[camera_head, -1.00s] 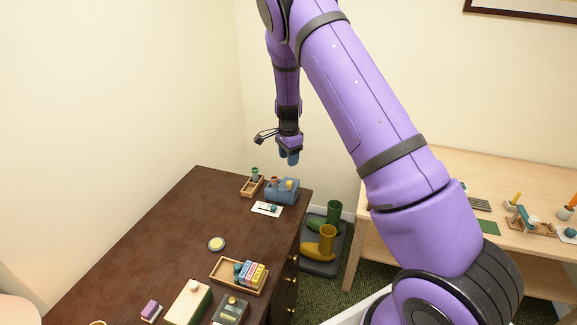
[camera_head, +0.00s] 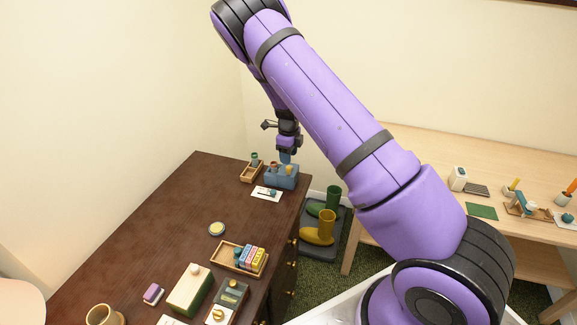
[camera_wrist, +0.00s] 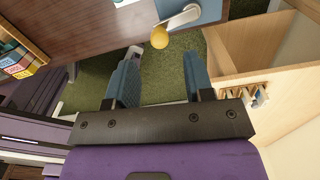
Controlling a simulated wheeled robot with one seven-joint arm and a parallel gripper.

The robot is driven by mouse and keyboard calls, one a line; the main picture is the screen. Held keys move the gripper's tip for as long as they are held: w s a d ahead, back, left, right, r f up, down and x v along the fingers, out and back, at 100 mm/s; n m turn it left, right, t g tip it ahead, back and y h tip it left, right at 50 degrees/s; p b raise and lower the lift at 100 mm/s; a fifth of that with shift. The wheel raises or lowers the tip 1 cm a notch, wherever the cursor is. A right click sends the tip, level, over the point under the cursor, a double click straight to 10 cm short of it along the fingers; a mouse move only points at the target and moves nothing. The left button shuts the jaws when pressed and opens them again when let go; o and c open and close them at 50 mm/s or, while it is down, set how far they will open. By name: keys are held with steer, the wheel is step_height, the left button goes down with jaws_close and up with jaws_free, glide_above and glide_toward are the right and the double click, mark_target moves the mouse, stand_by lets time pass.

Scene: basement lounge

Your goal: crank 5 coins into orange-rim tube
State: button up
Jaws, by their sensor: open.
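A blue box-like device (camera_head: 282,179) stands at the far right corner of the dark desk. In the wrist view, part of the blue device (camera_wrist: 209,10) carries a pale metal crank arm (camera_wrist: 178,18) with a round yellow knob (camera_wrist: 159,38). My gripper (camera_head: 285,159) is above the device, pointing down. In the wrist view, my gripper (camera_wrist: 161,54) is open and empty, with the knob just beyond and between its fingertips. A small reddish-orange piece (camera_head: 273,167) shows on the device. I cannot make out coins or tell which part is the orange-rim tube.
A wooden tray (camera_head: 249,177) with small tubes stands left of the device; a white card (camera_head: 266,195) lies in front. A tray of coloured blocks (camera_head: 232,267) and boxes are nearer. A light wooden table (camera_head: 420,150) is right.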

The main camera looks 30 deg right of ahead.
mark_target(288, 167)
steer(key=shift+f, duration=2.55)
jaws_close()
